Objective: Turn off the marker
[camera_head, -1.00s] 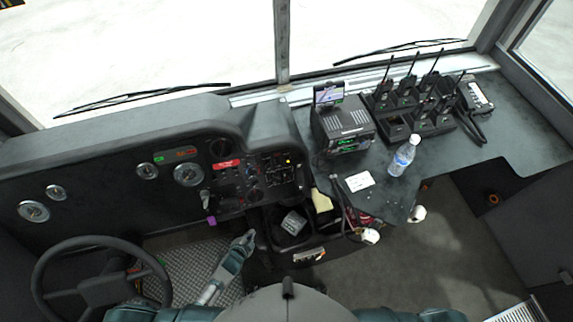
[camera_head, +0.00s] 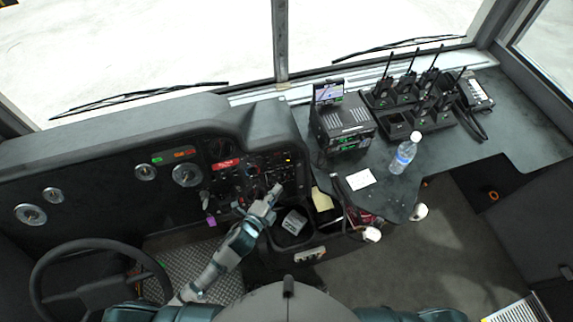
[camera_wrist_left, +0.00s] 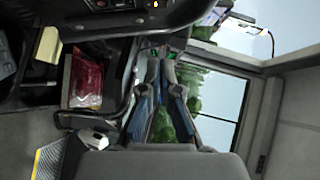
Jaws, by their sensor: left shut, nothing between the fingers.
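The dash switch panel (camera_head: 247,178) sits right of the gauges, with small knobs, switches and a few lit lamps. I cannot read which switch is the marker. My left arm reaches up from the bottom, and my left gripper (camera_head: 274,190) is at the panel's lower right part, hiding some of its controls. It looks shut and empty; I cannot tell whether it touches a switch. In the left wrist view the fingers (camera_wrist_left: 163,60) close together below a dark panel edge (camera_wrist_left: 110,18) with a small yellow lamp. My right gripper is not in view.
The steering wheel (camera_head: 98,285) is at lower left. A radio (camera_head: 345,128), water bottle (camera_head: 404,155) and several handsets (camera_head: 410,100) stand on the right shelf.

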